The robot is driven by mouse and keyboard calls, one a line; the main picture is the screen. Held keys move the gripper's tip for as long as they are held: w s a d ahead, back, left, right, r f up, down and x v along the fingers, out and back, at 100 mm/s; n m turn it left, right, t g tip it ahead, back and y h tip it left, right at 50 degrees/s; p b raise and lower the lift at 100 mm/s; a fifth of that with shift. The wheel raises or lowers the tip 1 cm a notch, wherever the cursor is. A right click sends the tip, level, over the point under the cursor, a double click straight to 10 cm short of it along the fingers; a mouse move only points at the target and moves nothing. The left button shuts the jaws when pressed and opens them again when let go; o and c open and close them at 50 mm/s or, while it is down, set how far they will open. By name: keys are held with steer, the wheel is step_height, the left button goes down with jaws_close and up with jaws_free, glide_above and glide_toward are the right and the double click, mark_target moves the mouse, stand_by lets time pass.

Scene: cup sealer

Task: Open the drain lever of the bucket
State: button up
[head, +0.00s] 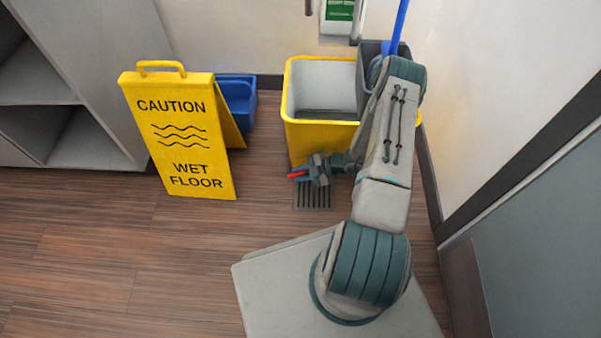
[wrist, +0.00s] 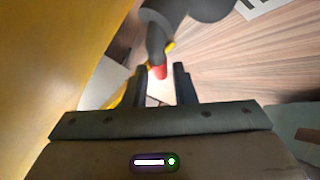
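The yellow bucket (head: 320,132) stands against the back wall in the head view; its wall fills the left of the wrist view (wrist: 50,60). The red tip of its drain lever (head: 297,175) shows low in front of the bucket. In the wrist view the red tip (wrist: 160,71) lies between my fingertips, below a dark grey spout-like part (wrist: 156,38). My gripper (head: 312,172) is low at the bucket's front, by the lever. In the wrist view my gripper (wrist: 160,75) is open, with a gap between its two fingers. Contact with the lever cannot be told.
A floor drain grate (head: 313,196) lies below my gripper. A yellow wet-floor sign (head: 180,135) stands to the left, with a blue bin (head: 237,98) behind it. A grey mop wringer (head: 370,52) with a blue handle (head: 399,25) is at the bucket's right. Front-left floor is clear.

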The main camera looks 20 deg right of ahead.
steer(key=shift+d+r, duration=0.1)
steer(key=p+v, duration=0.4)
steer(key=v, duration=0.9)
steer(key=shift+s+d+p, duration=0.2)
steer(key=shift+d+p, duration=0.05)
steer(key=shift+p, duration=0.15)
steer(key=shift+r, duration=0.15)
